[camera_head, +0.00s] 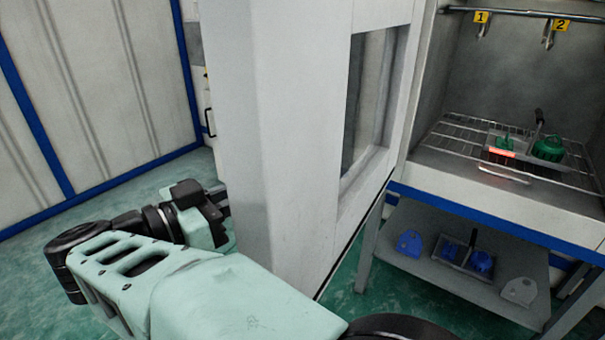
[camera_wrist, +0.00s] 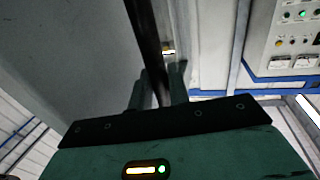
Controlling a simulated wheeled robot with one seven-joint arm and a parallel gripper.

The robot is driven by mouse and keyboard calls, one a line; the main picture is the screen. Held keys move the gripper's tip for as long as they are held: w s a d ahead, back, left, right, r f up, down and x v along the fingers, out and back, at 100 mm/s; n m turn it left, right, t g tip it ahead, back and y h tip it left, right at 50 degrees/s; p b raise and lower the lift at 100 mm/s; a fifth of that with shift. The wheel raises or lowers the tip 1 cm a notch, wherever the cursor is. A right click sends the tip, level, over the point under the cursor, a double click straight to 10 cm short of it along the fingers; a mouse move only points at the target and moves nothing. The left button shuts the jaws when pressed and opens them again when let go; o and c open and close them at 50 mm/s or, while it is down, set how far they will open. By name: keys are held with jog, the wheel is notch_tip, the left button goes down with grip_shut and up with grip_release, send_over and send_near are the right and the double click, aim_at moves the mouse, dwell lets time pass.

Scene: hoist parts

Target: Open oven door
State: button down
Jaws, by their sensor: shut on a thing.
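The oven door (camera_head: 285,140) is a big light-grey panel with a window (camera_head: 368,95), and it stands swung open in the head view. The oven's inside (camera_head: 520,75) shows to its right. My gripper (camera_head: 222,205) is at the left edge of the door, with its fingertips hidden behind it. In the wrist view, my gripper (camera_wrist: 158,85) has a finger on each side of a dark bar handle (camera_wrist: 147,40) and is shut on it. The door face (camera_wrist: 65,60) fills the left of that view.
Inside the oven are a wire rack (camera_head: 455,135) with green items (camera_head: 548,148) and hooks tagged 1 and 2. A lower shelf (camera_head: 425,265) holds blue and grey parts. A control panel (camera_wrist: 285,45) is at the right. Green floor (camera_head: 165,180) is clear at the left.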

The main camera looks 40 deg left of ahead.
jog(key=shift+w+r, duration=0.2)
jog(key=shift+w, duration=0.15)
jog(key=c, duration=1.4)
grip_release()
jog(key=shift+d, duration=0.1)
jog(key=s, duration=0.2)
jog(key=s+b, duration=0.1)
jog(key=s, duration=0.2)
jog(key=s+a, duration=0.1)
jog(key=s, duration=0.1)
jog(key=shift+s+f, duration=0.1)
jog(key=shift+s, duration=0.2)
